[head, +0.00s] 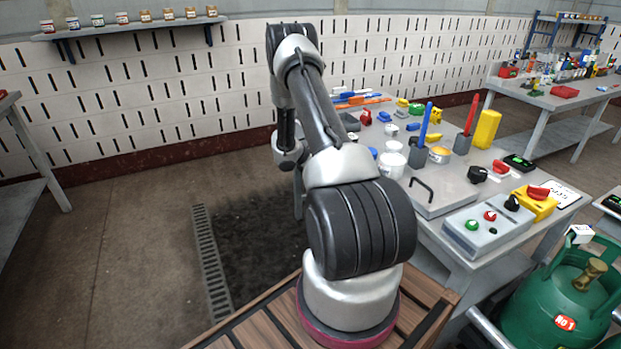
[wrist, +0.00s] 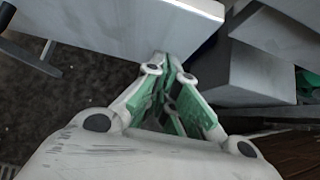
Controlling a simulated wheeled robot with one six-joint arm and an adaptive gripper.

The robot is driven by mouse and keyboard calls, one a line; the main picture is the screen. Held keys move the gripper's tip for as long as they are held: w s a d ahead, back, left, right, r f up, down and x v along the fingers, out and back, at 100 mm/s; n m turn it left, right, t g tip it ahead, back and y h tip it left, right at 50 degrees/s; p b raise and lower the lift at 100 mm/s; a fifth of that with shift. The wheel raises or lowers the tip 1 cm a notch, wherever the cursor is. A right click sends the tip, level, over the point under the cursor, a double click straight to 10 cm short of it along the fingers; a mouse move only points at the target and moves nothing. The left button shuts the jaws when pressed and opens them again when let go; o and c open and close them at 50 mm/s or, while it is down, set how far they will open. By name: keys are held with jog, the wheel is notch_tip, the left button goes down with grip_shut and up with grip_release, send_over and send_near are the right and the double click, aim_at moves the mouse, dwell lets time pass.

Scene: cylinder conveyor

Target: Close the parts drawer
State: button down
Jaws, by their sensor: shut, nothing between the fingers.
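My gripper (wrist: 170,72) has green-padded fingers, shut together with nothing between them. In the head view my arm hides most of it, low beside the workbench. In the wrist view a pale grey panel (wrist: 130,28) lies just beyond and left of the fingertips. Grey box-like parts (wrist: 250,72) stand to their right, with a dark gap between. I cannot tell for certain which of these belongs to the parts drawer, or whether the fingertips touch anything. In the head view the drawer is not clearly seen; my arm covers the workbench's near left side.
The workbench (head: 530,209) holds a grey box with a black handle (head: 422,190), a button panel (head: 488,226), and several cups and small parts. A green gas cylinder (head: 560,295) stands at the front right. The floor left of my arm is open, with a drain grate (head: 210,262).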

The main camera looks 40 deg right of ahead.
jog(key=shift+s+d+r, duration=0.1)
jog(key=shift+s+d, duration=0.2)
jog(key=shift+d, duration=0.6)
jog(key=shift+s+d, duration=0.25)
jog(key=shift+d, duration=0.7)
jog(key=w+a+r, duration=0.3)
jog(key=a+r, duration=0.4)
jog(key=a, duration=0.4)
jog(key=shift+w, duration=0.15)
jog(key=shift+a, duration=0.1)
